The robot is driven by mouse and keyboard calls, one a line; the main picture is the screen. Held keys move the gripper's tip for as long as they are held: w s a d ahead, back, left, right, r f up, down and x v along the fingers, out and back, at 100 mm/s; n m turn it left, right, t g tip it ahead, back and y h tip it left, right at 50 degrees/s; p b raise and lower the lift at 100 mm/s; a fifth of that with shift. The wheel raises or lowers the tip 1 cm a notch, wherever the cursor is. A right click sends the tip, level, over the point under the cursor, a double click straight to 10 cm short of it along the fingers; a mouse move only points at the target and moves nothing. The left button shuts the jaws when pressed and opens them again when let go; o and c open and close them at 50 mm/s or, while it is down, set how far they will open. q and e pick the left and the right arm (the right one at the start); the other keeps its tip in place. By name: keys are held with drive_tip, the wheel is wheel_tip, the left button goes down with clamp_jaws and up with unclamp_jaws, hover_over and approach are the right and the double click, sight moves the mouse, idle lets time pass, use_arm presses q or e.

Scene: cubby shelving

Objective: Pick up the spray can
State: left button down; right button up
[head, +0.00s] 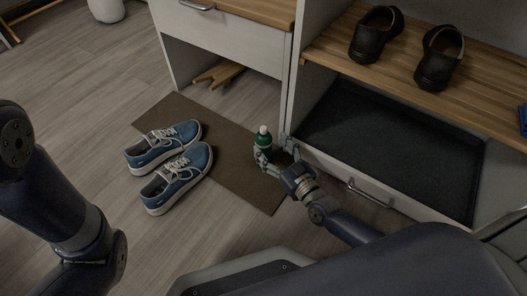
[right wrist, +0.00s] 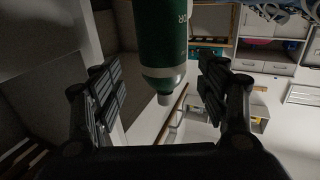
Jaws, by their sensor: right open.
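The spray can (head: 264,140) is green with a white top and stands upright on the brown mat, close to the drawer unit's corner. My right gripper (head: 276,151) is open at the can, with its fingers spread around the can's near side. In the right wrist view the can (right wrist: 163,35) hangs upside down in the picture between the two open finger pads, with a visible gap on each side. My left arm shows at the left edge of the head view, but its gripper is out of the picture.
Blue sneakers (head: 168,160) stand on the brown mat (head: 235,140) left of the can. The floor at left is clear.

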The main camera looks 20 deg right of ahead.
sight(268, 147)
drive_tip(key=w, duration=0.1)
drive_tip(key=w+a+b, duration=0.1)
drive_tip(key=w+b, duration=0.1)
drive_tip(key=shift+a+f, duration=0.15)
drive_tip(key=shift+f, duration=0.2)
drive_tip(key=shift+w+a+r+b, duration=0.1)
drive_tip(key=shift+w+b, duration=0.2)
drive_tip(key=shift+w, duration=0.15)
drive_tip(key=shift+r, duration=0.1)
drive_tip(key=c, duration=1.4)
